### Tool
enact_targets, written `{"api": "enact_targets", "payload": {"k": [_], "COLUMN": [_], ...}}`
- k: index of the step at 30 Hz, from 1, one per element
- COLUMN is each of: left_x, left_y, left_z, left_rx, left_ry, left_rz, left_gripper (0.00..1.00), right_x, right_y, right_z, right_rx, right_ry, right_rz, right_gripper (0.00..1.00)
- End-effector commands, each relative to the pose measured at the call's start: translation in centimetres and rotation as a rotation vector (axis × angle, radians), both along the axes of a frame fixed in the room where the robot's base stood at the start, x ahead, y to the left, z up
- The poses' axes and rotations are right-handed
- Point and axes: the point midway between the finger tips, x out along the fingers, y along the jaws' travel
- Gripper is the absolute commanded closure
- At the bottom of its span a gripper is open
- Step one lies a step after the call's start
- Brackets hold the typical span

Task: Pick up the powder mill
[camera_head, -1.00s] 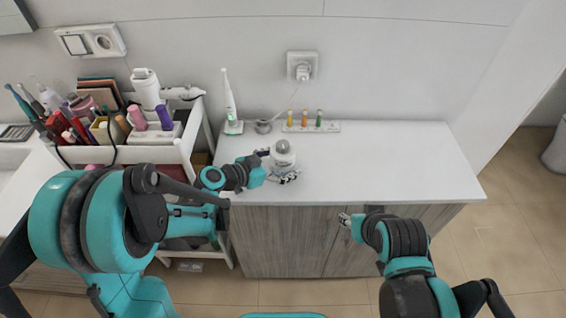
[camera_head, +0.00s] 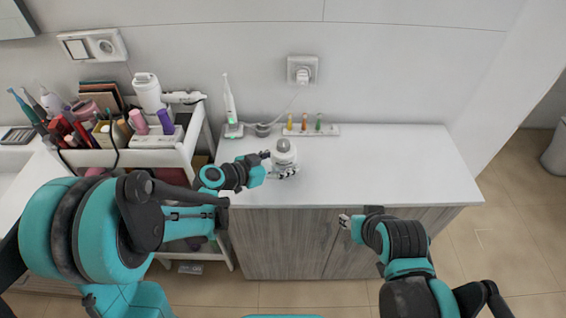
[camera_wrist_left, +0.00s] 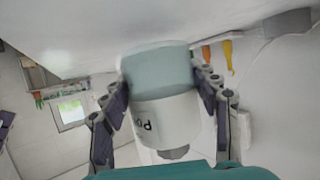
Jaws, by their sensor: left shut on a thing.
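The powder mill (camera_head: 284,156) is a white cylinder with a grey knob on top, near the front left of the white counter. My left gripper (camera_head: 279,169) is shut on it from the left side. In the left wrist view the powder mill (camera_wrist_left: 162,105) sits between both fingers of the left gripper (camera_wrist_left: 165,100), with a pale translucent section and part of a printed label showing. I cannot tell from the head view whether its base touches the counter. My right gripper (camera_head: 345,221) is in front of the cabinet, away from the mill; its finger opening is too small to judge.
A white counter (camera_head: 400,170) has free room to the right. A cart (camera_head: 180,155) full of cosmetics stands at the left.

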Motion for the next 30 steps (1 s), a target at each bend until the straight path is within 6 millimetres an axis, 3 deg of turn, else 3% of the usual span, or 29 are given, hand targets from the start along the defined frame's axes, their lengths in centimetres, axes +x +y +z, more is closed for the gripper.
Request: {"api": "enact_targets", "payload": {"k": [3,15,21,30], "left_x": [0.0,-4.6,-5.8,-6.0], "left_y": [0.0,-7.7,-9.6,-10.0], "left_z": [2.8,7.7,8.9,9.1], "left_rx": [-0.001,0.0,0.0,-0.001], "left_ry": [0.0,0.0,0.001,0.0], "left_rz": [0.0,-0.004,-0.002,0.001], "left_gripper": [0.81,0.81,0.81,0.81], "right_x": [0.0,0.0,0.0,0.0], "right_y": [0.0,0.0,0.0,0.0], "right_z": [1.7,4.8,5.4,5.5], "right_rx": [0.0,0.0,0.0,0.0], "right_ry": [0.0,0.0,0.0,0.0], "right_rz": [0.0,0.0,0.0,0.0], "right_gripper": [0.6,0.6,0.6,0.6]}}
